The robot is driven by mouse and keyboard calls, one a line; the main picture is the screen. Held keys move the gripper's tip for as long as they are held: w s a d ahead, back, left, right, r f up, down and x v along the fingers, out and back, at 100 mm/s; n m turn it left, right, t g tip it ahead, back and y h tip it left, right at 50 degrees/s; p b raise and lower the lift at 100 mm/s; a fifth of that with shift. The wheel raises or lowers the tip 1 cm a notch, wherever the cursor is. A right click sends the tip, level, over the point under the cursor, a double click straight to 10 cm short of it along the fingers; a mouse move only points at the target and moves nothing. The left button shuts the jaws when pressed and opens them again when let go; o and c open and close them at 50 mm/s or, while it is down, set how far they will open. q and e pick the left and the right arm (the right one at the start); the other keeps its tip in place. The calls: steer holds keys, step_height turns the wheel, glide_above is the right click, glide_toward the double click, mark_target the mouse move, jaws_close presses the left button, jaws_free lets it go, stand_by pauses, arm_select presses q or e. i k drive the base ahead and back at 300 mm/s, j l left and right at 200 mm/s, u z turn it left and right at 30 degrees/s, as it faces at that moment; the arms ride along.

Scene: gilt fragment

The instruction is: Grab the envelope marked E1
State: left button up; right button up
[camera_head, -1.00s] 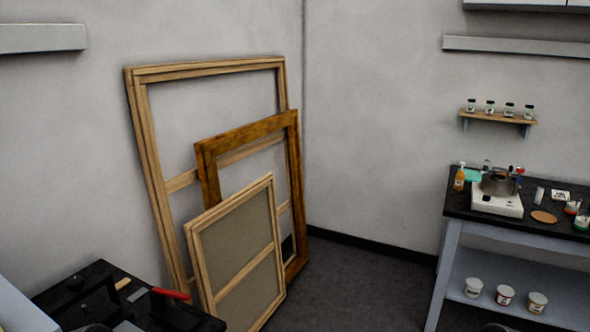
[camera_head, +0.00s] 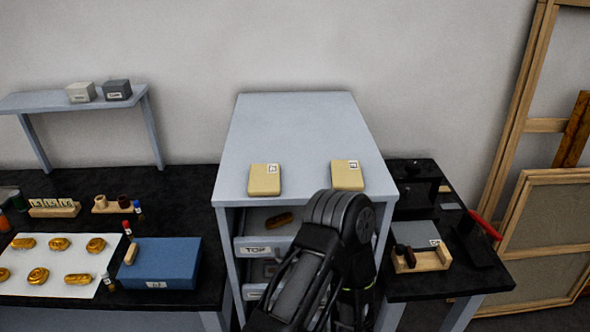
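Two tan envelopes lie flat and apart on the grey cabinet top (camera_head: 292,130). The left envelope (camera_head: 265,181) has a small white label at its upper right corner. The right envelope (camera_head: 347,177) has a similar label. The marks are too small to tell which is E1. One of my dark arms (camera_head: 335,225) rises from the bottom middle in front of the cabinet, just below the right envelope and apart from both. No gripper fingertips show.
The cabinet has an open drawer labelled TOP (camera_head: 262,250) with a brown piece inside. A blue box (camera_head: 160,263) and a white sheet with gilt pieces (camera_head: 60,282) lie left. A black bench with a red-handled tool (camera_head: 486,226) stands right. Wooden frames (camera_head: 545,215) lean beyond.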

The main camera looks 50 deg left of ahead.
mark_target(345, 175)
steer(key=j+u, duration=0.1)
steer(key=u, duration=0.3)
steer(key=j+u, duration=0.1)
steer(key=u, duration=0.65)
steer(key=l, duration=0.1)
